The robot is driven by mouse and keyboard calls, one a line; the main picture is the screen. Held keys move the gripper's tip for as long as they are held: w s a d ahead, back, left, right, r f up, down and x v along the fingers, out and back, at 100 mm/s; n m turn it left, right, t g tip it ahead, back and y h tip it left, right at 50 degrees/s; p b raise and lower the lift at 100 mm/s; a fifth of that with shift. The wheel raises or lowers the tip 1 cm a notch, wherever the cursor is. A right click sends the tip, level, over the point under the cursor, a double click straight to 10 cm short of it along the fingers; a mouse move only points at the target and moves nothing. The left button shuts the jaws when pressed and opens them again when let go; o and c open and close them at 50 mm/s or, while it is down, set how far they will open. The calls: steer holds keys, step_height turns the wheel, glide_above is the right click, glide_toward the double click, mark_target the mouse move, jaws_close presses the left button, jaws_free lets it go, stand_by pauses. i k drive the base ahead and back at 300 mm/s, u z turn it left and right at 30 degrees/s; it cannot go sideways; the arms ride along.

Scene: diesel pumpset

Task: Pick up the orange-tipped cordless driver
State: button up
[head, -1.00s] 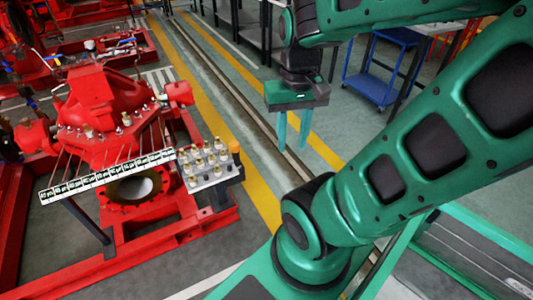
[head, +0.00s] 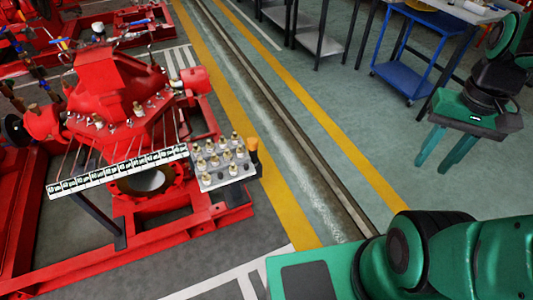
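A dark upright object with an orange top (head: 253,148) stands at the right end of the grey plate of brass fittings on the red pumpset. It looks like the orange-tipped driver, but it is small and its lower part is hard to make out. My gripper (head: 434,166) hangs at the right of the head view, its two green fingers apart and pointing down, with nothing between them. It is well to the right of the orange-topped object, over open floor.
The red pumpset (head: 107,85) fills the left. A grey plate with several brass fittings (head: 222,165) and a labelled white strip (head: 115,172) stick out from it. A blue cart (head: 418,75) and grey tables stand at the back. The floor between is clear.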

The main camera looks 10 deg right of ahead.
mark_target(252, 142)
steer(key=z, duration=0.1)
steer(key=i, duration=1)
steer(key=u, duration=0.05)
